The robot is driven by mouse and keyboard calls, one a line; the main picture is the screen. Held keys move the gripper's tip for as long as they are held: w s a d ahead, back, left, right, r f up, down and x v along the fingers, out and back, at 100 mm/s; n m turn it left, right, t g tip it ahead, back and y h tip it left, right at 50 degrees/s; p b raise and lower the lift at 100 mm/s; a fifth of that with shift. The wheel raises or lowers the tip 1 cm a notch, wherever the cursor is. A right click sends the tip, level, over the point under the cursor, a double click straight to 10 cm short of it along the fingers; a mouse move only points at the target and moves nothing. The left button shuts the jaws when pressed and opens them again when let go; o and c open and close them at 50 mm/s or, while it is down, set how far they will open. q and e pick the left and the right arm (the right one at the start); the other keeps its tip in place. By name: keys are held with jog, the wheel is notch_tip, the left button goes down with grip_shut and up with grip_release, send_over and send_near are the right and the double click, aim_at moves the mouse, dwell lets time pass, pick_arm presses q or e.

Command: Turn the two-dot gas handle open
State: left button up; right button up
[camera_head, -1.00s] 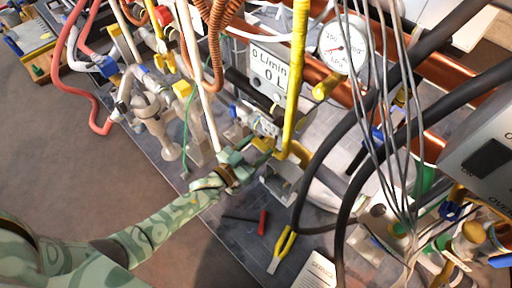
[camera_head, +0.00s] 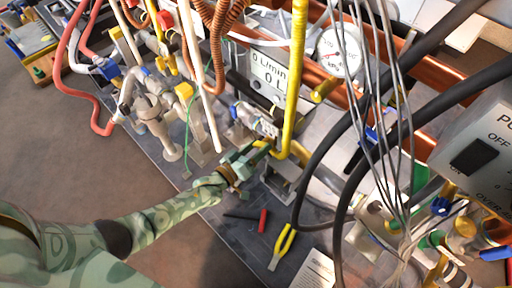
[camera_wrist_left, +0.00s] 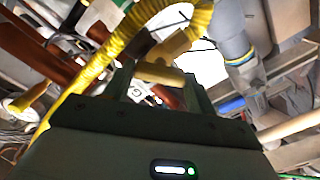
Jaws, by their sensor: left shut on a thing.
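My left gripper (camera_head: 250,158) is at the front of the pipework, beside the lower end of a yellow gas hose (camera_head: 293,90). It is shut on a short yellow handle (camera_head: 261,143); in the left wrist view this yellow handle (camera_wrist_left: 160,73) sits between the two fingers, under the bend of the corrugated yellow hose (camera_wrist_left: 95,75). No dots can be made out on the handle, so I cannot tell its marking. The fingers hide part of it. My right gripper is not in view.
A flow display (camera_head: 268,75) and a round gauge (camera_head: 339,50) stand behind. Black hoses (camera_head: 322,150) and grey cables hang to the right. Yellow-handled pliers (camera_head: 283,246) and a red-handled tool (camera_head: 263,221) lie on the dark board. Another yellow handle (camera_head: 184,91) is further left.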

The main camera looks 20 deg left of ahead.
pick_arm(q)
jog(key=n, duration=0.2)
jog(key=shift+n, duration=0.4)
jog(key=n, duration=0.3)
jog(key=shift+f+n, duration=0.15)
jog(key=shift+n, duration=0.95)
jog(key=shift+a+n, duration=0.1)
jog(key=shift+n, duration=1)
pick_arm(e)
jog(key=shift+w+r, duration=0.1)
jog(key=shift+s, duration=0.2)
pick_arm(q)
jog(key=o, duration=1)
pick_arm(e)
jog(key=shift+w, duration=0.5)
